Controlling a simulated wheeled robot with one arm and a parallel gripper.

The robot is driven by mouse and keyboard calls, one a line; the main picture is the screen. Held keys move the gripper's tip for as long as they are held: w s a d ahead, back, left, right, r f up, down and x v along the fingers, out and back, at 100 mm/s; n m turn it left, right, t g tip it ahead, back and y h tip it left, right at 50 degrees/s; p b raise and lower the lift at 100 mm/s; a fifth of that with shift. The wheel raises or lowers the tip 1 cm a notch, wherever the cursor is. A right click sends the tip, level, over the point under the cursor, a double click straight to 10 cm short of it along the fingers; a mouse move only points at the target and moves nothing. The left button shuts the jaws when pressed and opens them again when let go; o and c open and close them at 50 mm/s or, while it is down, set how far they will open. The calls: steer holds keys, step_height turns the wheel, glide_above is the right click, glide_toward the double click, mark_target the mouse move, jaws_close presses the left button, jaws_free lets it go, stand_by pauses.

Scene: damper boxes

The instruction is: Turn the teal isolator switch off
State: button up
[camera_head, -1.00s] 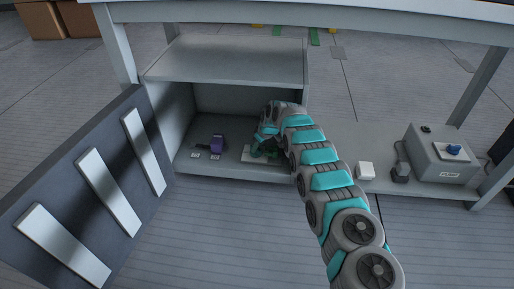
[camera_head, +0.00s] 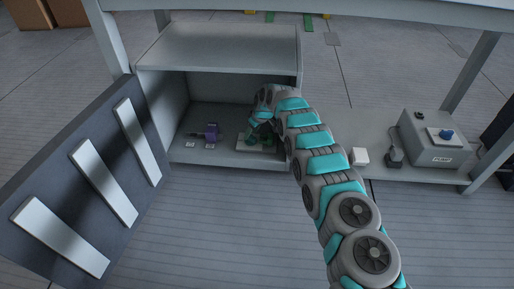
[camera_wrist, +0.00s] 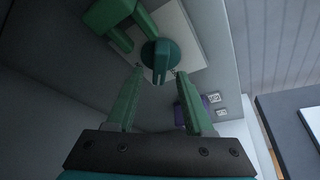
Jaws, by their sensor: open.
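The teal isolator switch (camera_wrist: 160,55) is a round knob with a raised grip bar, mounted on a pale plate (camera_wrist: 191,38) in the wrist view. My gripper (camera_wrist: 160,77) is open, with one green finger on each side of the bar's near end. I cannot tell whether the fingers touch it. In the head view my gripper (camera_head: 259,133) is inside the open cabinet and hides most of the switch. A green block-like part (camera_wrist: 112,20) sits beside the knob on the plate.
A purple device (camera_head: 211,131) with small labels stands left of the plate in the cabinet (camera_head: 217,46). The striped door panel (camera_head: 85,185) stands open at left.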

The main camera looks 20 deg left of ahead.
steer(key=shift+r, duration=0.9)
steer(key=shift+s+d+r, duration=0.15)
steer(key=shift+s, duration=0.35)
steer(key=shift+s+d+p, duration=0.35)
steer(key=shift+s+d, duration=0.25)
steer(key=shift+s, duration=0.05)
steer(key=s+d+r, duration=0.1)
steer(key=s+d, duration=0.5)
steer(key=s, duration=0.5)
steer(key=shift+s+d+p, duration=0.2)
steer(key=shift+d+p, duration=0.15)
steer(key=shift+d, duration=0.05)
